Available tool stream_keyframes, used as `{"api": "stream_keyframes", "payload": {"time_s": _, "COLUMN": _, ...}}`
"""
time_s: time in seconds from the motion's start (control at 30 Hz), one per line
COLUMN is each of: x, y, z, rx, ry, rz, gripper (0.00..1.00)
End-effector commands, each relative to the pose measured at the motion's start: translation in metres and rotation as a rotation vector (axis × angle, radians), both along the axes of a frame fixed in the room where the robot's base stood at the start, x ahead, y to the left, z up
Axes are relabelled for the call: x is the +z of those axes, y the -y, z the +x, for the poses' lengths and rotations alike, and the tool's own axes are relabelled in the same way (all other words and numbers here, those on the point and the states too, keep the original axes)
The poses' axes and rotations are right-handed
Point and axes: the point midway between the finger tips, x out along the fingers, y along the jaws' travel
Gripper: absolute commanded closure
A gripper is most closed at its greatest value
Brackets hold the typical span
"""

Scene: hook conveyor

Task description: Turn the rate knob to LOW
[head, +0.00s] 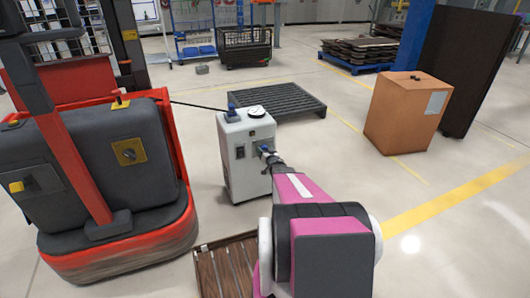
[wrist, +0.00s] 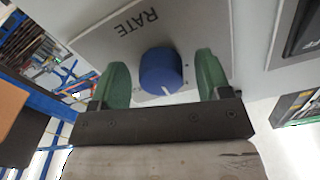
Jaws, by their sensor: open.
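The rate knob (wrist: 161,72) is a round blue knob on a grey plate (wrist: 195,28) marked RATE, which appears upside down in the wrist view. A short white mark on the knob points toward the bottom of that view, slightly right. No LOW marking is readable. My gripper (wrist: 162,62) is open, with one green finger on each side of the knob and a visible gap on both sides. In the head view my gripper (head: 267,155) is at the front of a white control cabinet (head: 238,182), and the arm hides much of that spot.
A red and grey lift truck (head: 120,155) stands close on the left. A dark pallet (head: 280,101) lies behind the cabinet, and a brown slatted pallet (head: 228,268) lies near my arm. A cardboard box (head: 407,112) stands right. The floor between is clear.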

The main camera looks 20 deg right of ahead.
Motion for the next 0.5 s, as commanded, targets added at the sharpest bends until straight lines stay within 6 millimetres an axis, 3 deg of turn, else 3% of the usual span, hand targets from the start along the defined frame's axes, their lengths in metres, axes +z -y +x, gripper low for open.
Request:
{"api": "stream_keyframes", "payload": {"time_s": 0.17, "x": 0.0001, "y": -0.0002, "z": -0.0004, "rx": 0.0, "ry": 0.0, "rz": 0.0, "gripper": 0.29}}
{"api": "stream_keyframes", "payload": {"time_s": 0.3, "x": 0.0001, "y": -0.0002, "z": -0.0005, "rx": 0.0, "ry": 0.0, "rz": 0.0, "gripper": 0.75}}
{"api": "stream_keyframes", "payload": {"time_s": 0.33, "x": 0.0001, "y": -0.0002, "z": -0.0005, "rx": 0.0, "ry": 0.0, "rz": 0.0, "gripper": 0.79}}
{"api": "stream_keyframes", "payload": {"time_s": 0.5, "x": 0.0001, "y": -0.0002, "z": -0.0006, "rx": 0.0, "ry": 0.0, "rz": -0.003, "gripper": 0.79}}
